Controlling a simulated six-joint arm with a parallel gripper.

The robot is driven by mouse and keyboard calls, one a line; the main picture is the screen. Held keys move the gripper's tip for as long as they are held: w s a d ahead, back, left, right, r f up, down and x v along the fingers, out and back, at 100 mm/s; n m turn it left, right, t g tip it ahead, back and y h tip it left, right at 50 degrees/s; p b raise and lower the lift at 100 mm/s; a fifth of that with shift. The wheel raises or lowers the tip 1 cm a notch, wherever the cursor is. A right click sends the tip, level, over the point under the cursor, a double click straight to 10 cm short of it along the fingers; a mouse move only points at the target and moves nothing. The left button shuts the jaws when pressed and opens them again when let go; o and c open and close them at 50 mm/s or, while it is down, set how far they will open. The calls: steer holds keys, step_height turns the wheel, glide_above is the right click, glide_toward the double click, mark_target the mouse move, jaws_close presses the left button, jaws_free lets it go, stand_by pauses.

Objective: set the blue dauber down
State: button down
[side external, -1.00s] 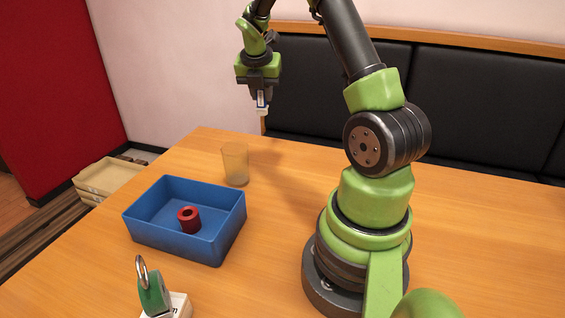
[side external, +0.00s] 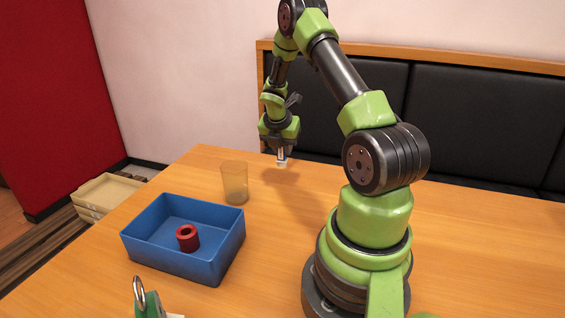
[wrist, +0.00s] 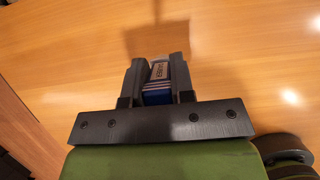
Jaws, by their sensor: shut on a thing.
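My gripper (side external: 282,158) is shut on the blue dauber and holds it above the wooden table, to the right of the amber cup. In the wrist view the dauber (wrist: 159,77) sits between the two dark fingers, showing a blue part and a pale label with lettering. In the side view only its whitish lower end (side external: 282,162) shows below the fingers; the rest is hidden by them. A shadow lies on the bare table below, and the dauber appears clear of the surface.
A translucent amber cup (side external: 235,184) stands on the table (side external: 460,255). A green padlock (side external: 148,304) is at the front edge of the view. The table right of the cup is clear.

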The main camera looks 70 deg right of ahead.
mark_target(283, 160)
steer(key=shift+f, duration=2.1)
steer(key=shift+f, duration=0.1)
steer(key=c, duration=1)
jaws_free()
